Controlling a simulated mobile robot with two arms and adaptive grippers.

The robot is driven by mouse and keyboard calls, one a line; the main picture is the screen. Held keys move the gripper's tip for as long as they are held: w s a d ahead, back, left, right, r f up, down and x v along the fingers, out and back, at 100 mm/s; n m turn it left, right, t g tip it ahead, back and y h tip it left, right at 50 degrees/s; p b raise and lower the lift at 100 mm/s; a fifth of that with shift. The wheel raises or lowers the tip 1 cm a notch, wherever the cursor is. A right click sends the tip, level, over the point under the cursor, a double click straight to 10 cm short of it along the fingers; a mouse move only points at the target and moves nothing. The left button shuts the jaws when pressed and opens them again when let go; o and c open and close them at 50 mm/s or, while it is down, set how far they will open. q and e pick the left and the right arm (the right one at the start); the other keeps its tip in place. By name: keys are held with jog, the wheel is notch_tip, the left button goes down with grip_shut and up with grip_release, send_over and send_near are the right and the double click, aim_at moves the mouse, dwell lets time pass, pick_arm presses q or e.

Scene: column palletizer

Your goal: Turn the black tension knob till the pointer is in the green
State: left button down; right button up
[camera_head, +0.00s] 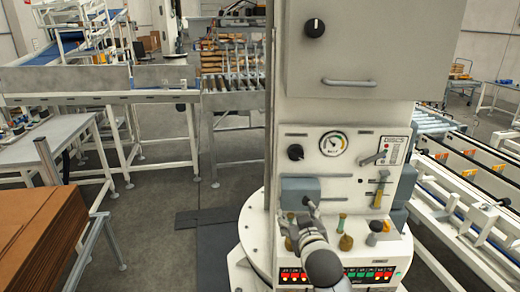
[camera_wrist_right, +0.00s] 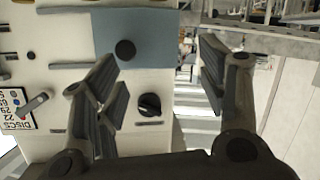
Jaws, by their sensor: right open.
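The black tension knob (camera_head: 295,152) is on the white panel, left of the round gauge (camera_head: 333,144). The gauge face has a green part, but its pointer is too small to read surely. My right gripper (camera_head: 303,214) is below the knob, in front of the grey-blue box. In the right wrist view, which is upside down, my right gripper (camera_wrist_right: 160,75) is open, its fingers wide apart. The knob (camera_wrist_right: 150,104) appears between the fingers there, beyond them and apart from them. The gauge does not show in that view. My left gripper is not in view.
A grey-blue box (camera_head: 299,184) juts from the panel below the knob; its round black part (camera_wrist_right: 125,50) shows in the wrist view. Another black knob (camera_head: 315,27) is on the upper cabinet.

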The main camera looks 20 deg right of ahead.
aim_at(297, 157)
jog(key=w+d+r+m+t+h, duration=0.1)
jog(key=w+d+r+t+h, duration=0.15)
jog(key=r, duration=0.95)
jog(key=shift+y, duration=0.25)
jog(key=p+x, duration=0.1)
jog(key=x, duration=0.2)
jog(key=p+x, duration=0.1)
jog(key=x, duration=0.2)
jog(key=p+x, duration=0.1)
jog(key=x, duration=0.3)
jog(key=shift+f, duration=0.25)
jog(key=shift+w+d+f, duration=0.1)
jog(key=shift+w+d, duration=0.05)
jog(key=shift+w, duration=0.35)
jog(key=c, duration=1)
jog(key=shift+c, duration=0.2)
